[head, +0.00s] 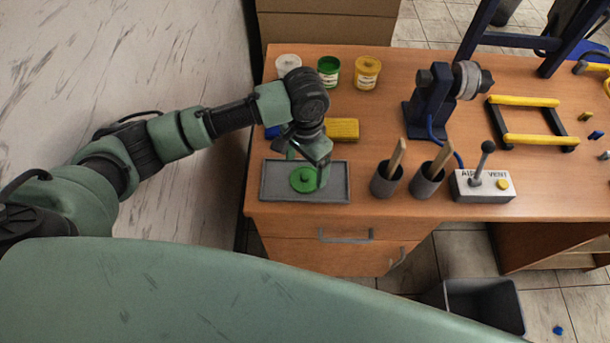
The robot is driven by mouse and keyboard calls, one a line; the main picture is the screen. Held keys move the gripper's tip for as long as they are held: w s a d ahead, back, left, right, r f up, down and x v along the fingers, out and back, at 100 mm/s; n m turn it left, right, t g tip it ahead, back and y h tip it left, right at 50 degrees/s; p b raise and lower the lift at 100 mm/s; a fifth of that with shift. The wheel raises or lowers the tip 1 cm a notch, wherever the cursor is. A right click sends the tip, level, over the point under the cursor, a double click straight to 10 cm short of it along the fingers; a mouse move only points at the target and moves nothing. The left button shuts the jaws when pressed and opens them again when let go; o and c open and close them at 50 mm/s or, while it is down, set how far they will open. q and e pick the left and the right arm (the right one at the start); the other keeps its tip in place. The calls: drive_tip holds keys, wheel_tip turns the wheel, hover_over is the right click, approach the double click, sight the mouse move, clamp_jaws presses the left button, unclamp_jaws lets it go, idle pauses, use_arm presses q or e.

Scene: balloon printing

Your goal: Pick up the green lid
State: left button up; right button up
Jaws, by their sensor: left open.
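The green lid (303,181) is a round disc with a small knob, lying in a grey tray (335,194) at the desk's front left. My left gripper (307,172) points down right over the lid, open, with one finger near the lid's right side. Whether the fingers touch the lid is hard to tell. The gripper hides part of the tray's back edge. My right gripper is not in view.
Paint jars, including a green jar (329,70) and a yellow jar (367,72), stand behind. A yellow block (342,129) lies behind the tray. Two dark cups (387,181) with wooden handles and an air vent lever box (482,187) stand to the right.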

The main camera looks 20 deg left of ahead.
sight(305, 176)
use_arm(q)
drive_tip(key=shift+a+f+p, duration=0.1)
drive_tip(key=shift+f+p, duration=0.25)
drive_tip(key=shift+f, duration=1.6)
drive_tip(key=c, duration=1.1)
drive_tip(key=shift+r, duration=0.1)
